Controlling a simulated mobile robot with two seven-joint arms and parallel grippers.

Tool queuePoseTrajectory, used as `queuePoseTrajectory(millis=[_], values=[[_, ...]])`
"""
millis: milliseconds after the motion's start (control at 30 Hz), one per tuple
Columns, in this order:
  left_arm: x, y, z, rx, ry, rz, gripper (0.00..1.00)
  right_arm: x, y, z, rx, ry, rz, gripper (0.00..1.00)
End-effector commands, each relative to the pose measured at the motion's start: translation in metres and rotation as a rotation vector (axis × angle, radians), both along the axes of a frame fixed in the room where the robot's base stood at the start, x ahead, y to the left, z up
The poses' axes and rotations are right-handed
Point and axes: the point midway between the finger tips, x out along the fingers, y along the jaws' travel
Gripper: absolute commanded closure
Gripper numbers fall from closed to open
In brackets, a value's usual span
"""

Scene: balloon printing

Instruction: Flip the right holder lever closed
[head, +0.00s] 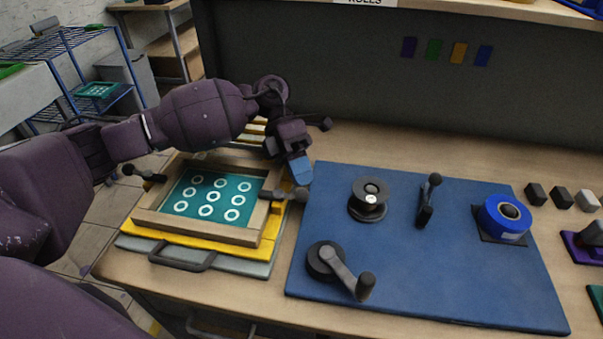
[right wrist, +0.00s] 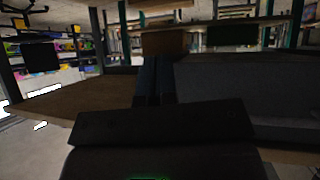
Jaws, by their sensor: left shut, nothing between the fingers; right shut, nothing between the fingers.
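The right holder lever (head: 283,195) is on the right side of the wooden screen frame (head: 190,226) in the head view. Its arm points outward to the right and ends in a round knob. The left holder lever (head: 143,173) points outward to the left. The frame holds a teal screen with white rings and rests on a yellow base (head: 265,246). My left gripper (head: 302,172) is shut and empty, with its blue fingertips just above the right lever's knob; contact cannot be told. My right gripper (right wrist: 155,85) is shut and empty in the right wrist view, away from the frame.
A blue mat (head: 450,270) lies right of the frame, bearing a crank (head: 340,270), a spool (head: 368,198), an upright lever (head: 428,200) and a blue tape roll (head: 505,217). A grey panel (head: 370,75) stands behind the table. The front right of the mat is clear.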

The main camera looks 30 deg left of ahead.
Motion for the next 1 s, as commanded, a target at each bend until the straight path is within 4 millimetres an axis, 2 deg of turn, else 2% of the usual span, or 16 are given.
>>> queuePoseTrajectory(millis=[500,700,1000], values=[[0.042,0.058,0.054,0.002,-0.009,0.009,1.0,-0.002,0.002,-0.006,0.006,0.01,-0.004,1.0],[0.048,0.067,0.063,0.002,-0.009,0.008,1.0,0.0,0.002,-0.005,0.005,0.007,-0.003,1.0],[0.049,0.068,0.065,0.002,-0.009,0.008,1.0,0.001,0.002,-0.004,0.003,0.002,0.0,1.0]])
